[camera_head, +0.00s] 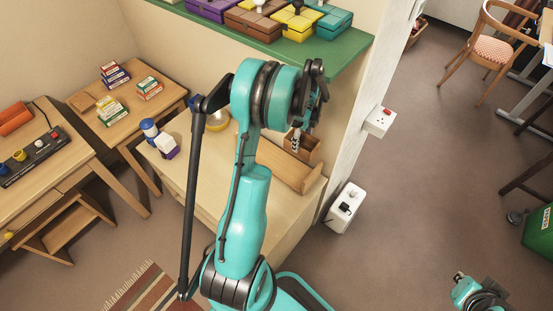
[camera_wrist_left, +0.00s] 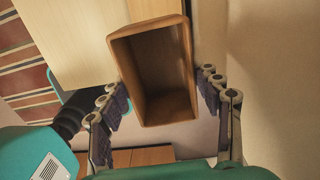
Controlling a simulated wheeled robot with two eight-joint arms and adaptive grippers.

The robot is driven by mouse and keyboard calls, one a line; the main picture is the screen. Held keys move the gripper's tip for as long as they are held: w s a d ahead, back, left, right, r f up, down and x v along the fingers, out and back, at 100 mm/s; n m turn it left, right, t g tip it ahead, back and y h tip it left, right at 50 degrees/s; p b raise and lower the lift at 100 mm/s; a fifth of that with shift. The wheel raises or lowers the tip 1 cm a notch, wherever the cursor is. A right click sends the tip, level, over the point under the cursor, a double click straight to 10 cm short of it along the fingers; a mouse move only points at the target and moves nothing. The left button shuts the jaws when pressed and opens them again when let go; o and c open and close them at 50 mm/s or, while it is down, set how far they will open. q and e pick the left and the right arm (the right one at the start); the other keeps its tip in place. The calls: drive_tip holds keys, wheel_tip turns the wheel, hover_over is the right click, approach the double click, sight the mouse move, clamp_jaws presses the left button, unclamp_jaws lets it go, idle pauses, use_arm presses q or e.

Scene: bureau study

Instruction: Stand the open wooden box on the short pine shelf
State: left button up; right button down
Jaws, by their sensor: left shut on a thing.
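The open wooden box (camera_head: 308,145) is held by my left gripper (camera_head: 297,128) above the pale desk, beside or over the short pine shelf. In the left wrist view the box (camera_wrist_left: 155,70) has its open side facing the camera, between the two finger sets of the left gripper (camera_wrist_left: 165,105). The short pine shelf (camera_head: 278,165) is a low, long wooden piece on the desk, partly hidden by my left arm. I cannot tell whether the box touches it. My right gripper (camera_head: 487,297) is at the lower right, far from the box; its fingers are unclear.
The desk (camera_head: 205,180) holds a yellow bowl (camera_head: 217,122) and a white-and-blue container (camera_head: 150,130). A green shelf (camera_head: 345,57) with several coloured boxes is above. A wall edge and white sockets (camera_head: 380,121) stand to the right.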

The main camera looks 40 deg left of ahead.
use_arm(q)
drive_tip(key=shift+a+f, duration=0.1)
drive_tip(key=shift+a, duration=0.2)
drive_tip(key=shift+m, duration=0.3)
wheel_tip(320, 180, down, 18)
drive_tip(key=b, duration=0.5)
drive_tip(key=shift+s, duration=0.1)
drive_tip(key=shift+f+b, duration=0.1)
drive_tip(key=shift+b, duration=0.35)
drive_tip(key=o, duration=1.1)
drive_tip(key=shift+o, duration=0.6)
